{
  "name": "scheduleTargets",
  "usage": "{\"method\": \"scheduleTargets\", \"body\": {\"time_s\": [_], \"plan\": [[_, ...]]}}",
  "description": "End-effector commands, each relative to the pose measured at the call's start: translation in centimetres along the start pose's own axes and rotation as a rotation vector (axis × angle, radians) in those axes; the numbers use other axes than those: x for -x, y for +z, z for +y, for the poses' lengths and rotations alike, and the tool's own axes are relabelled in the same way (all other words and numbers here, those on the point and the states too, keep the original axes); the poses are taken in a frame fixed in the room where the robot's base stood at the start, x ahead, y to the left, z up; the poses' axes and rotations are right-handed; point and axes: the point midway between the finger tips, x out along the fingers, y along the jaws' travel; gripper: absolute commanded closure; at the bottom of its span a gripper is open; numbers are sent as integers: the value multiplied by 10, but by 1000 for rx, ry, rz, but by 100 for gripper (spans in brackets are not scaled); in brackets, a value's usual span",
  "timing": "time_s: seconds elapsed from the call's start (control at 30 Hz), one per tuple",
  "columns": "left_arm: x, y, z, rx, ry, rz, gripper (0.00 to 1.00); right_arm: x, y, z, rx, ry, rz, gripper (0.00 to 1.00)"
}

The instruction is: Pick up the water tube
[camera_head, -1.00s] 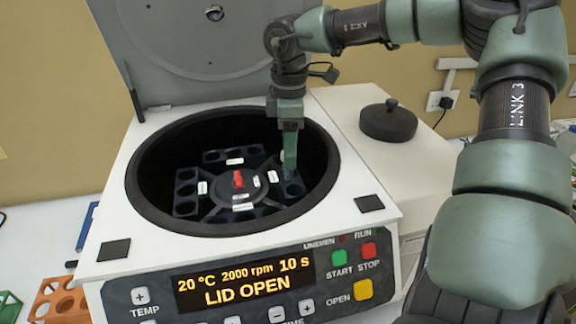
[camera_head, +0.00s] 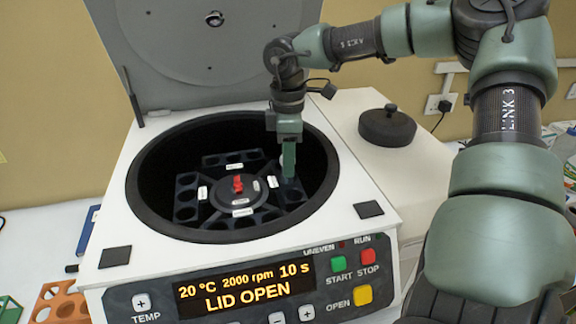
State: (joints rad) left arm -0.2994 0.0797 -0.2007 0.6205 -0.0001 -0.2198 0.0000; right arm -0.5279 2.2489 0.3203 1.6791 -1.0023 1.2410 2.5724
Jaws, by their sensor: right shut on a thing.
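My right gripper (camera_head: 288,163) reaches down into the open centrifuge (camera_head: 110,228), at the right side of its dark rotor (camera_head: 215,207). Its fingers point down over the right-hand group of rotor holes. They are shut on a thin thing, taken to be the water tube, which the fingers and the rotor hide almost wholly. I cannot tell how far it sits in its hole. My left gripper is not in view.
The centrifuge lid (camera_head: 200,50) stands open behind the bowl. A black round knob-topped lid (camera_head: 387,125) rests on a white surface at right. An orange rack (camera_head: 62,303) and a green rack (camera_head: 8,308) stand at lower left.

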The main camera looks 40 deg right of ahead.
Motion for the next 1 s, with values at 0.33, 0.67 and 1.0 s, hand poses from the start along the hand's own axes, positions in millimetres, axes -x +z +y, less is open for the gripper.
{"method": "scheduleTargets", "body": {"time_s": [0.33,0.67,1.0], "plan": [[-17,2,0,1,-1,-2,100,46,-1,1,-1,8,2,100],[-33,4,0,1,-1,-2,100,129,-1,1,-2,8,1,100],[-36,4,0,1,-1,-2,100,189,0,0,0,2,-1,100]]}}
